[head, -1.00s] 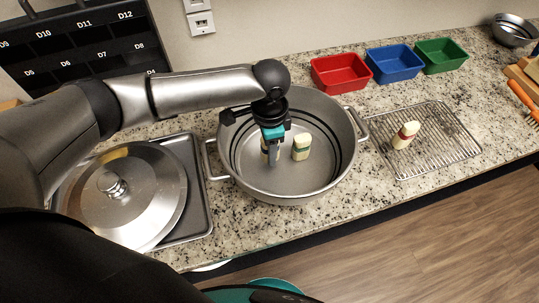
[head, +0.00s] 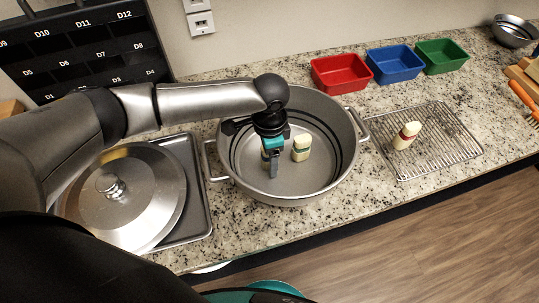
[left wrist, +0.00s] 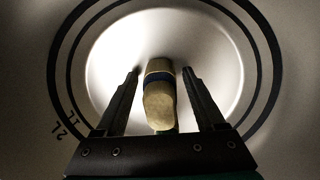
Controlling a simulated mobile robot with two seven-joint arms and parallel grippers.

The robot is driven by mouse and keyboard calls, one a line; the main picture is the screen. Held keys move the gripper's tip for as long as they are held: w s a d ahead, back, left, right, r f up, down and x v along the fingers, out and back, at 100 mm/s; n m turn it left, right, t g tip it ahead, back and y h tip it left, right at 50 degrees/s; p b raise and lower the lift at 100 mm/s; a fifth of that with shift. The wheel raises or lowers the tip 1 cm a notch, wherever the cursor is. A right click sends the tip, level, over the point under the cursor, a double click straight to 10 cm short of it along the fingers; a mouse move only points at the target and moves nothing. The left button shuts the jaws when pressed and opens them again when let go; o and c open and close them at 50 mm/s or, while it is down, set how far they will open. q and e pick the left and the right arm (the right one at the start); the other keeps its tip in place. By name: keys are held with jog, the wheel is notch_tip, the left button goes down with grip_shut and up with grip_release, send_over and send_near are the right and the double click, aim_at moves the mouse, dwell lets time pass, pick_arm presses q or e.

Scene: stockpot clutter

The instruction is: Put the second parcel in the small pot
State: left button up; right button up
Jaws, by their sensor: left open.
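A wide steel pot (head: 340,178) with two side handles stands on the counter. My left gripper (head: 271,172) points down inside it, open. In the left wrist view, a cream parcel with a dark blue band (left wrist: 159,98) lies between the open fingers (left wrist: 160,78), with gaps on both sides. In the head view this parcel (head: 264,156) is mostly hidden behind the gripper. A cream parcel with a green band (head: 301,147) stands in the pot just right of the gripper. A cream parcel with a red band (head: 405,136) is on the wire rack. My right gripper is out of view.
The wire rack (head: 455,147) is right of the pot. Red (head: 340,73), blue (head: 395,65) and green (head: 442,56) bins stand behind. A steel lid (head: 135,205) lies on a tray at left. A small metal bowl (head: 514,31) is at the far right.

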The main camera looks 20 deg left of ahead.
pick_arm(q)
jog(key=shift+r, duration=0.1)
notch_tip(320, 180, up, 12)
jog(key=shift+r+p, duration=0.1)
jog(key=shift+p, duration=1.15)
